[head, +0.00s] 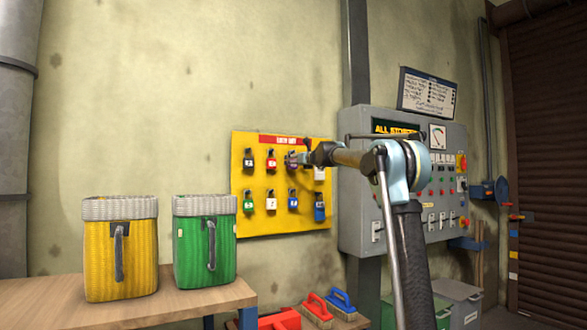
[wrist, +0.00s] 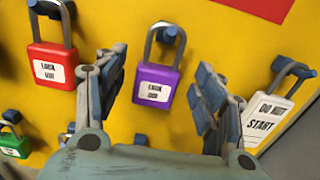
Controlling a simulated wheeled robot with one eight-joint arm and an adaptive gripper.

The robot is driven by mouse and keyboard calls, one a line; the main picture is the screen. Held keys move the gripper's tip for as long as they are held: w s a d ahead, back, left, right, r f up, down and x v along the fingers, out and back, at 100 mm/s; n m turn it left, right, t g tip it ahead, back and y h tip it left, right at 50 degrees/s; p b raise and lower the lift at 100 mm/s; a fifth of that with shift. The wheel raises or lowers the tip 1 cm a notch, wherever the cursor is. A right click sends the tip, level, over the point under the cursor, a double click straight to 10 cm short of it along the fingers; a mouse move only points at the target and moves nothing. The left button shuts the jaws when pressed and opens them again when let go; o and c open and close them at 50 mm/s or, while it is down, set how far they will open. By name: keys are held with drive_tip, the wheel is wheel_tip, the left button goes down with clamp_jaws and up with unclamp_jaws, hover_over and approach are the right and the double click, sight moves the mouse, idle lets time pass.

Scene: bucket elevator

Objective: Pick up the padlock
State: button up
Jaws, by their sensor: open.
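A purple padlock (wrist: 156,86) with a white label hangs by its shackle from a blue peg on the yellow board (head: 240,180). My gripper (wrist: 152,92) is open, with one finger to the left of the purple padlock and one to the right. There appear to be gaps between the fingers and the padlock. In the head view my gripper (head: 298,160) is at the board's upper row and partly covers the purple padlock. A red padlock (wrist: 52,65) hangs to the left, and a white "Do not start" tag (wrist: 268,117) hangs to the right.
A green padlock (wrist: 14,143) hangs lower left. More padlocks hang in the board's lower row. A grey control cabinet (head: 352,200) stands right of the board. Yellow (head: 100,262) and green (head: 190,250) buckets stand on a wooden bench (head: 50,308) at left.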

drive_tip(key=shift+w+a, duration=0.4)
drive_tip(key=shift+w, duration=0.15)
drive_tip(key=c, duration=1.2)
